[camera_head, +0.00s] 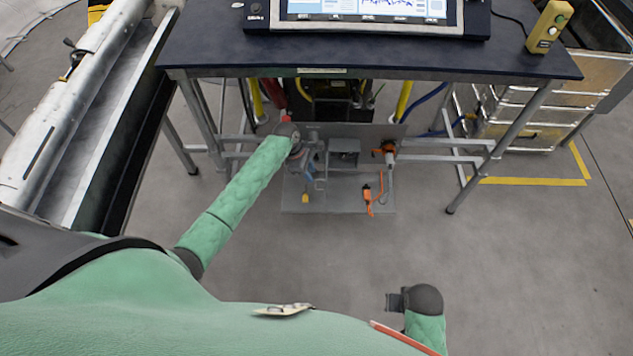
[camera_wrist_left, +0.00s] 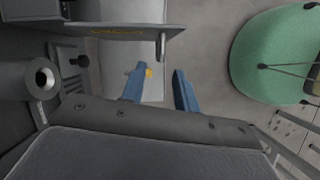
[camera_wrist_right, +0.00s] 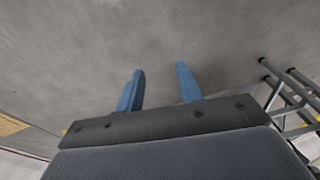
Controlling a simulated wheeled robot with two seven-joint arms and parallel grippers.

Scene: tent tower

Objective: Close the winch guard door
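In the left wrist view, a grey plate (camera_wrist_left: 115,30) with yellow lettering and a short bar handle (camera_wrist_left: 161,46) looks like the winch guard door. It stands out steeply, nearly edge-on to that camera. My left gripper (camera_wrist_left: 160,71) is open with blue fingers apart, just beside the handle and holding nothing. In the head view my left gripper (camera_head: 311,172) is at the left of the grey winch unit (camera_head: 343,150) under the table, and the door there is hard to make out. My right gripper (camera_head: 393,301) is low over bare floor; the right wrist view shows it open and empty (camera_wrist_right: 160,68).
The dark table (camera_head: 370,55) with a screen overhangs the winch unit. An orange lever (camera_head: 367,200), an orange-red fitting (camera_head: 385,149) and a yellow tag (camera_head: 305,198) sit around its base plate (camera_head: 340,204). Metal cases (camera_head: 545,110) stand at the right. The floor in front is clear.

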